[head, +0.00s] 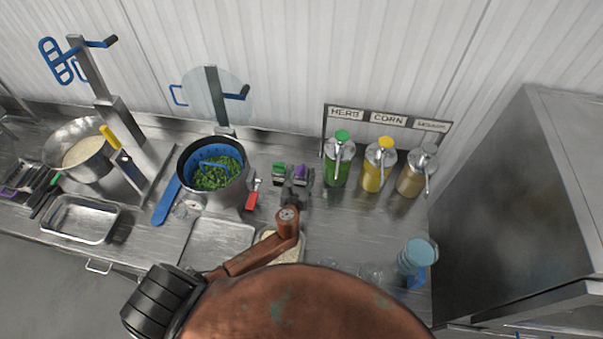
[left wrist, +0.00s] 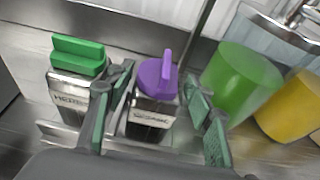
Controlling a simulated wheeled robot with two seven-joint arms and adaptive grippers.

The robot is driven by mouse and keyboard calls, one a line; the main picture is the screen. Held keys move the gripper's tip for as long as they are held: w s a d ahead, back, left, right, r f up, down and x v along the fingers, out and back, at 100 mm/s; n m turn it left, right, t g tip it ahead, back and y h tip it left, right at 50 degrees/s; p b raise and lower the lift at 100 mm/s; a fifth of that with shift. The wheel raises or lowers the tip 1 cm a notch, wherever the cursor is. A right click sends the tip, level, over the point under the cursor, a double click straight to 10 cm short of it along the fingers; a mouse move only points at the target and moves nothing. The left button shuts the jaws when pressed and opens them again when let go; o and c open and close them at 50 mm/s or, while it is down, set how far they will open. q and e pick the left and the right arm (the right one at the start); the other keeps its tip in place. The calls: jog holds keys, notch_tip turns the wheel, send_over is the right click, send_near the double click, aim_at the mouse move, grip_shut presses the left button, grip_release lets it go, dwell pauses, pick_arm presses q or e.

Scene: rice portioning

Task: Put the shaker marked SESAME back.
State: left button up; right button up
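The shaker marked SESAME (left wrist: 153,112) has a purple top and a metal body. It stands roughly upright in a metal holder (left wrist: 58,134), beside the green-topped shaker marked HERB (left wrist: 75,88). In the head view the purple top (head: 301,172) shows just beyond my left gripper (head: 296,189). In the left wrist view my left gripper (left wrist: 160,120) is open, with one finger on each side of the SESAME shaker. A gap shows between the shaker and the right-hand finger. The left-hand finger lies between the two shakers. The shaker's base is hidden. My right gripper is not in view.
Green (head: 338,168), yellow (head: 376,172) and tan (head: 411,177) pump dispensers stand right of the shakers. A pot of peas (head: 239,192) stands to the left. A blue cup (head: 418,254) is at the right. My arm covers the counter's front middle.

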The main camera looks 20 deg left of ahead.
pick_arm(q)
jog(key=shift+o, duration=0.9)
jog(key=shift+r, duration=0.2)
jog(key=v, duration=1.2)
